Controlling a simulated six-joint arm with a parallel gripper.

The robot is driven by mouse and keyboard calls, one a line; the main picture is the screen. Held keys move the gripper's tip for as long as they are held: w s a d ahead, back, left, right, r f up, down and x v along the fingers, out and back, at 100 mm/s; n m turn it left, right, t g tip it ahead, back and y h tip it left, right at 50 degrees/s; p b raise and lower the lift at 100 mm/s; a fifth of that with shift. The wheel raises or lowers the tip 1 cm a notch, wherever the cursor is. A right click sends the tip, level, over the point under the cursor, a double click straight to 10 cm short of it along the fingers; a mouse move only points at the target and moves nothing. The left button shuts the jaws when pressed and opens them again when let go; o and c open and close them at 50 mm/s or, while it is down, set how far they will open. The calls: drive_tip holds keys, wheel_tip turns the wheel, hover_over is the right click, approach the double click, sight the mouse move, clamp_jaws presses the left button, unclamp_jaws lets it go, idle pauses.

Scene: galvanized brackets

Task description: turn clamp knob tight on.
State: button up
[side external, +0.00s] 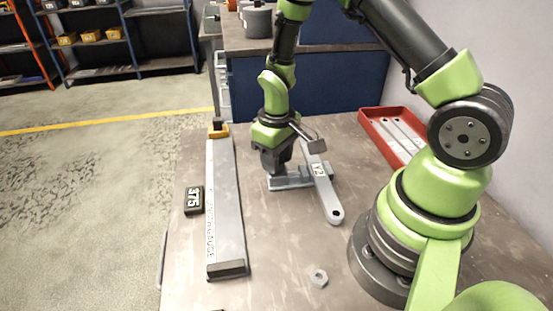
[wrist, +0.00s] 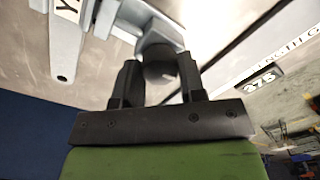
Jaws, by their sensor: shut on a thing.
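The clamp (side external: 289,183) is a low grey metal block on the table, under my gripper (side external: 273,166). In the wrist view the clamp body (wrist: 158,32) is at the top centre. Its dark round knob (wrist: 160,71) sits between the two black fingers of my gripper (wrist: 160,80), which is shut on it. A galvanized bracket (side external: 326,192) marked Y2 lies across the clamp's right side. The bracket also shows at the upper left of the wrist view (wrist: 64,55). In the side view, the knob is hidden by my gripper.
A long length gauge (side external: 226,205) lies to the left, with a small 375 display (side external: 194,200) beside it. A loose hex nut (side external: 319,278) lies near the front. A red tray (side external: 371,126) with several brackets stands at the back right. The front middle of the table is mostly clear.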

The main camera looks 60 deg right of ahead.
drive_tip(key=n, duration=1.3)
drive_tip(key=shift+n, duration=0.3)
drive_tip(key=n, duration=0.3)
drive_tip(key=shift+n, duration=0.4)
drive_tip(key=o, duration=0.8)
drive_tip(key=shift+o, duration=0.2)
